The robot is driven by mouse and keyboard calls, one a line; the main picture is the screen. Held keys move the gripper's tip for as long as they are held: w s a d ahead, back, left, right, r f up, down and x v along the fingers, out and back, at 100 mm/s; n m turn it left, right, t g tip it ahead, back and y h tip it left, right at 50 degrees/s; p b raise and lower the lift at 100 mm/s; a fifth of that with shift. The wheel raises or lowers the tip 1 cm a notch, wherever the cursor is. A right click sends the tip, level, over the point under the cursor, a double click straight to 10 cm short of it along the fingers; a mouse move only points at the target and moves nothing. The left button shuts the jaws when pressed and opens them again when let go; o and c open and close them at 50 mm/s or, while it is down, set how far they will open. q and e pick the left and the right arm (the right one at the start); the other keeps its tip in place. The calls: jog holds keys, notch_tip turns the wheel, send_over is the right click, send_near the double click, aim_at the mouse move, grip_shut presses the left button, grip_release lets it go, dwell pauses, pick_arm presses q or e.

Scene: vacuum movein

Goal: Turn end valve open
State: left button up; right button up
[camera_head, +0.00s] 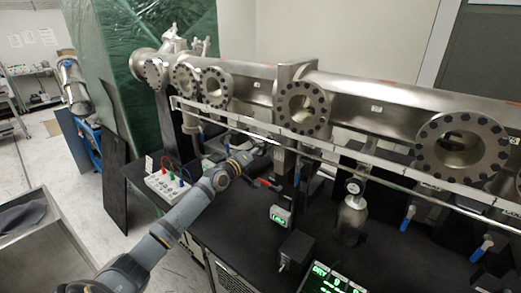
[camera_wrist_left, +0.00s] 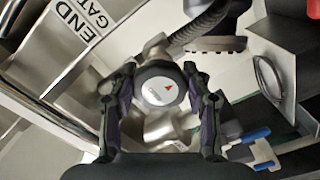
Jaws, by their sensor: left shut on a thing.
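In the head view my left gripper (camera_head: 262,160) reaches under the front rail, and the knob is hidden there. My right gripper is in neither view.
A long steel vacuum pipe (camera_head: 370,100) with bolted flanges runs above the black bench. A metal rail (camera_head: 340,155) crosses in front. A ribbed hose (camera_wrist_left: 200,24) passes close to the knob.

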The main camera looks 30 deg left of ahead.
pick_arm(q)
jog(key=shift+f, duration=0.25)
jog(key=o, duration=0.9)
jog(key=shift+o, duration=1.3)
jog(key=shift+r, duration=0.1)
jog(key=shift+r, duration=0.1)
